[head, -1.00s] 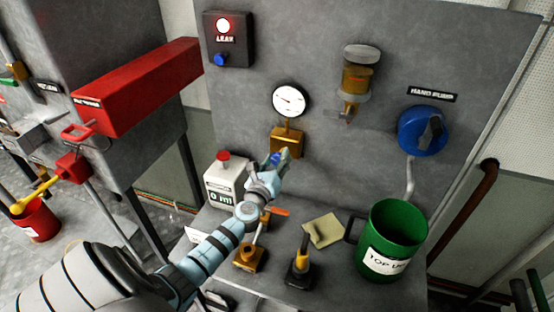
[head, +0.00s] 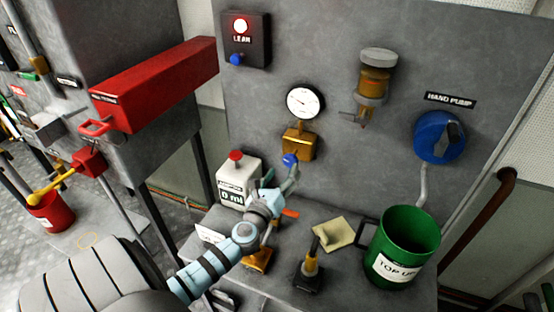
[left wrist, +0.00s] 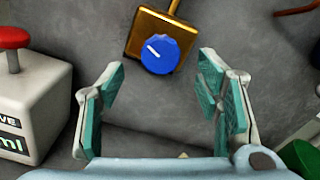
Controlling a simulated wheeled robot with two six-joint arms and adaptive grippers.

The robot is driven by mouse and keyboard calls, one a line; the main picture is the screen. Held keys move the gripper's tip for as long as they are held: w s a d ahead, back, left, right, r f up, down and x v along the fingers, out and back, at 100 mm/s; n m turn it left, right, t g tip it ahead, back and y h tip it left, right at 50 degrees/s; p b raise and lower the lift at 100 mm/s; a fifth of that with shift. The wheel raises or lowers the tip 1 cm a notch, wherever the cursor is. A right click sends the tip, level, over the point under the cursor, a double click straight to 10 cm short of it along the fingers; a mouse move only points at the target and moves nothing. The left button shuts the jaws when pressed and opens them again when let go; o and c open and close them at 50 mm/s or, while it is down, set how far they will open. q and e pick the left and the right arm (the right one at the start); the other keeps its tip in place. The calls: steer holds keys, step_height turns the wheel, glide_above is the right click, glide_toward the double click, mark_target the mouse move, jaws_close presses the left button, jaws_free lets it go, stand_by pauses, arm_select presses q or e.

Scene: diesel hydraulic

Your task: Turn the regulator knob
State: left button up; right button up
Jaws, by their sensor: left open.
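The regulator is a brass block (head: 299,143) on the grey panel with a round gauge (head: 305,102) above it. Its blue knob (head: 289,160) sits at the block's lower front. In the left wrist view the blue knob (left wrist: 160,54) bears a white pointer line aimed to the upper left. My left gripper (head: 282,180) is below the knob in the head view. In the left wrist view my left gripper (left wrist: 161,95) is open and empty, its teal pads apart, with the knob beyond and above the gap, not between the pads. My right gripper is not in view.
A white box with a red button (head: 238,180) reading 0 ml stands left of the gripper. A green bucket (head: 402,236), yellow note (head: 334,233) and small levers are on the shelf below. A lit red lamp (head: 241,26) and blue hand pump (head: 440,137) are on the panel.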

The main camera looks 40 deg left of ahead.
arm_select(q)
steer(key=v, duration=0.5)
steer(key=shift+s+d, duration=0.15)
steer(key=shift+s, duration=0.25)
